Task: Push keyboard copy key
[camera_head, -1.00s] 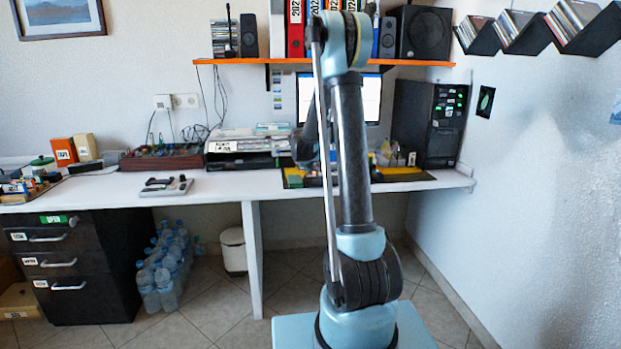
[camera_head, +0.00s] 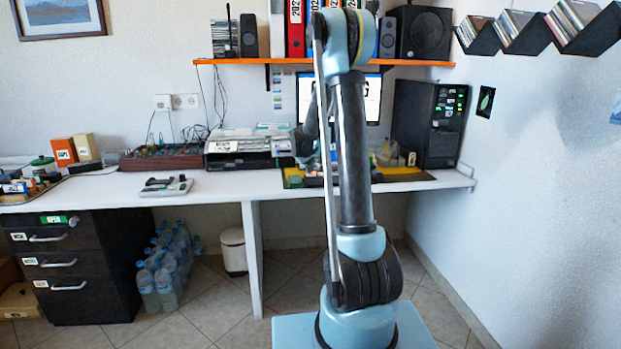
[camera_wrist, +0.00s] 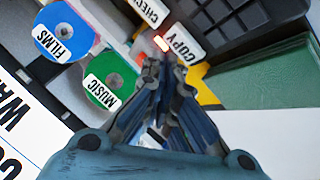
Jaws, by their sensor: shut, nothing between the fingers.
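In the wrist view, a white label reading COPY (camera_wrist: 183,46) lies just beyond my gripper (camera_wrist: 165,62). A small key (camera_wrist: 162,43) glowing whitish-red is beside the label. My gripper is shut and empty, its fingertips close to the key and label; I cannot tell whether they touch. Part of a label reading CHECK (camera_wrist: 150,10) shows above. The dark keyboard (camera_wrist: 235,22) extends to the upper right. The monitor screen (camera_head: 372,98) shows large dark letters, partly hidden by the arm.
A blue disc labelled FILMS (camera_wrist: 65,28) and a green disc labelled MUSIC (camera_wrist: 108,68) lie left of my fingers. A dark green flat surface (camera_wrist: 265,80) lies right. A computer tower (camera_head: 425,135) with green and red lights stands on the white desk (camera_head: 225,184), below an orange shelf (camera_head: 205,62).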

